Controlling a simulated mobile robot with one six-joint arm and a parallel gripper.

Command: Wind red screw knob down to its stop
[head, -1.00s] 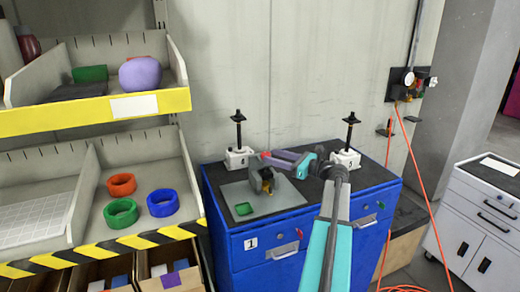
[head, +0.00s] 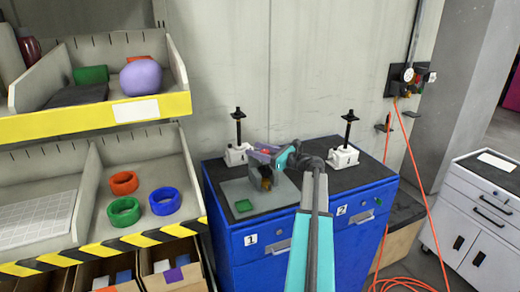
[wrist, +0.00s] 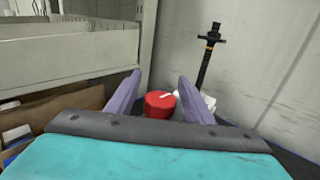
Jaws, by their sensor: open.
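A tall black screw (wrist: 209,55) with a crosspiece stands upright from that base. My gripper (wrist: 159,78) is open, its two purple fingers on either side of the knob. I cannot tell whether they touch it. In the head view my gripper (head: 263,151) is beside the left jack (head: 236,155).
A second jack (head: 343,157) stands at right on the blue cabinet (head: 290,232). A grey mat (head: 232,190) holds a green square (head: 243,206) and a grey fixture (head: 257,172). A shelf (head: 150,107) borders the left; the wall is close behind.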

